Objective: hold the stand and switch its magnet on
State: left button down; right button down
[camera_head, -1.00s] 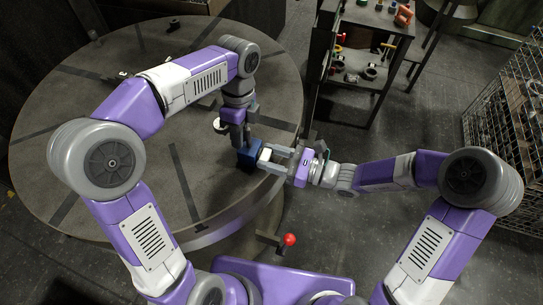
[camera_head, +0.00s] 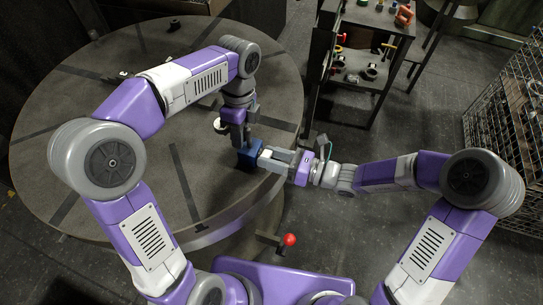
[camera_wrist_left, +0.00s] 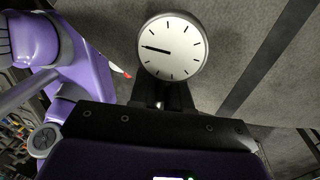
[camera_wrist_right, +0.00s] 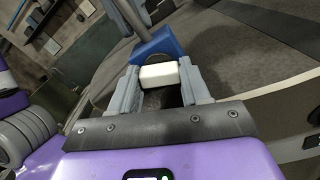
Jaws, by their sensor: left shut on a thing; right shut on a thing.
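The stand has a blue base (camera_head: 249,153) near the right edge of the round table; the base also shows in the right wrist view (camera_wrist_right: 160,43). Its white-faced dial (camera_wrist_left: 172,47) fills the top middle of the left wrist view. My left gripper (camera_head: 239,134) is above the base, shut on the stand; the held part is mostly hidden by the fingers. My right gripper (camera_head: 268,156) comes in from the right at the base. In the right wrist view its fingers are shut on a white block (camera_wrist_right: 159,76), the magnet switch, at the base's near side.
The round grey table (camera_head: 80,160) has dark slots and is mostly clear, with small parts at its far side. A lever with a red knob (camera_head: 289,240) sticks out below its edge. A dark shelf cart (camera_head: 365,75) holds several parts. A wire cage (camera_head: 505,110) stands at right.

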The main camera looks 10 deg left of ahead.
jog(key=shift+m, duration=0.6)
jog(key=c, duration=1)
grip_release()
jog(key=shift+m, duration=0.3)
jog(key=shift+o, duration=0.4)
jog(key=shift+s+f, duration=0.1)
jog(key=shift+f, duration=0.05)
jog(key=shift+d+f, duration=0.1)
jog(key=shift+d, duration=0.55)
jog(key=s+d, duration=0.1)
jog(key=d, duration=0.6)
jog(key=shift+s+d+r, duration=0.15)
jog(key=shift+d+r, duration=0.1)
jog(key=shift+d, duration=0.1)
